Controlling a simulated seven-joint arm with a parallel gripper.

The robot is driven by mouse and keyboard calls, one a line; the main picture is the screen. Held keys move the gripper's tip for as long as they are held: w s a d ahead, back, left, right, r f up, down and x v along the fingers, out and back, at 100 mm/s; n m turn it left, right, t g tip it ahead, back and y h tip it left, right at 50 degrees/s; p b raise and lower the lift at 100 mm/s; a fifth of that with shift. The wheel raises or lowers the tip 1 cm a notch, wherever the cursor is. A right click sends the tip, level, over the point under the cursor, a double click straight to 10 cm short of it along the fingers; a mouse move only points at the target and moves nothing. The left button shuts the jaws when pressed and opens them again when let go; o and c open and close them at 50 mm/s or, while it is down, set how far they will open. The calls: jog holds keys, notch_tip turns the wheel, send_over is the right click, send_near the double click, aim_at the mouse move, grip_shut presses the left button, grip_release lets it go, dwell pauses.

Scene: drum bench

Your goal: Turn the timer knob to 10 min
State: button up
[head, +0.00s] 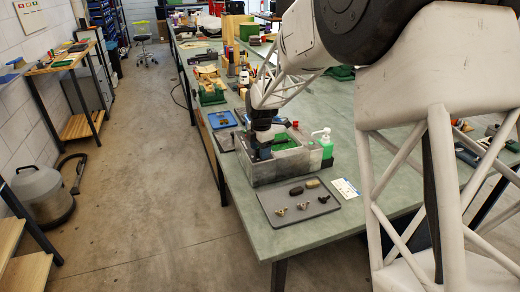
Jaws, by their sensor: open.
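A grey box-shaped machine (285,170) with green inside stands near the bench's front left corner. The timer knob cannot be made out; it is too small or hidden at this distance. My arm reaches down from above, and my gripper (262,150) is at the left part of the grey machine, over or against its rim. The jaws are small and dark here, open, with nothing seen held between them. I cannot tell whether they touch the machine.
A grey mat (300,204) with several small parts lies in front of the machine. A white card (346,188) lies right of it. A green pump bottle (324,146) stands at the machine's right. Blue trays (222,120) lie behind.

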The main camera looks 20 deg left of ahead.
jog(key=shift+f, duration=0.15)
jog(key=c, duration=0.9)
jog(key=shift+c, duration=0.2)
